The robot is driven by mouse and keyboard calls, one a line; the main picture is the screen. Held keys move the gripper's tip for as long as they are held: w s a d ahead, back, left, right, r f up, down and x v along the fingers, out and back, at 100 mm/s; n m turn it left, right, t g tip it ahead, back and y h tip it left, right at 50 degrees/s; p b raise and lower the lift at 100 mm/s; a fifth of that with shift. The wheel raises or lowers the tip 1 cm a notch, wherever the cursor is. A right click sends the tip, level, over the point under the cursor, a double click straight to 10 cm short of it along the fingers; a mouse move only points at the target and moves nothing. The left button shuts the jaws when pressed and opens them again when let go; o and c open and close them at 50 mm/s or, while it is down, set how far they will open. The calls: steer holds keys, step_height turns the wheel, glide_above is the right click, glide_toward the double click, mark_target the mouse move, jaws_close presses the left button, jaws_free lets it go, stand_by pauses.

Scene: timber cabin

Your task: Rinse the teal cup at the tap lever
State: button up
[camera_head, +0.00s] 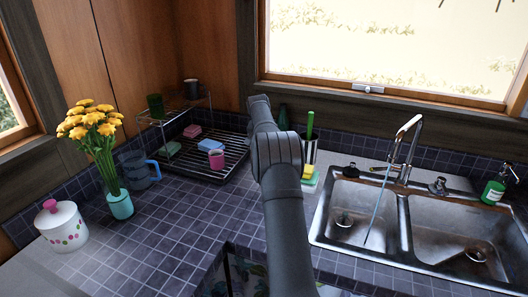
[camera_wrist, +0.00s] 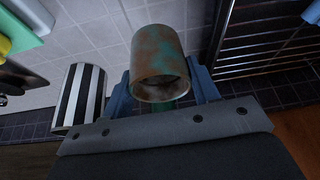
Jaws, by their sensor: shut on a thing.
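My gripper (camera_wrist: 162,90) is shut on the teal cup (camera_wrist: 158,52), whose teal surface is blotched with brown stains. Its round opening faces the wrist camera, and a blue finger sits at each side. In the head view my arm hides the gripper and the held cup. The tap (camera_head: 406,150) stands behind the double sink (camera_head: 402,232), right of my arm. A thin blue stream (camera_head: 378,208) runs from its spout into the left basin. A small metal fitting (camera_head: 438,186) stands right of the tap; I cannot tell whether it is the lever.
A black-and-white striped holder (camera_wrist: 79,97) stands close beside the held cup. A yellow sponge (camera_head: 308,172) lies near the sink's left edge. A dish rack (camera_head: 232,168) with cups is left of my arm.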

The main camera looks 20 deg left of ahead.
steer(key=s+d+r, duration=0.1)
steer(key=d+r, duration=0.5)
steer(key=d, duration=0.5)
steer(key=s+d+f+m, duration=0.1)
steer(key=d+f, duration=0.3)
steer(key=d, duration=0.9)
steer(key=s+d+f+n+y, duration=0.1)
steer(key=s+d+n, duration=0.2)
steer(key=s, duration=0.6)
steer(key=s+d+f+n+g+y, duration=0.1)
steer(key=s+d+n, duration=0.2)
steer(key=s+d, duration=0.5)
steer(key=s+d+f+n+y, duration=0.1)
steer(key=s+d+n, duration=0.3)
steer(key=s, duration=0.7)
steer(key=shift+s+d+f+g, duration=0.15)
steer(key=shift+d+f, duration=0.1)
steer(key=shift+d, duration=0.35)
steer(key=shift+w+d+f+g, duration=0.15)
steer(key=shift+d+f, duration=0.1)
steer(key=shift+d, duration=0.3)
steer(key=w+d+f, duration=0.2)
steer(key=w, duration=1.1)
steer(key=shift+w+f, duration=0.25)
steer(key=shift+f, duration=0.15)
steer(key=shift+d, duration=0.25)
steer(key=shift+s+d, duration=0.1)
steer(key=shift+d, duration=0.25)
steer(key=shift+a, duration=0.15)
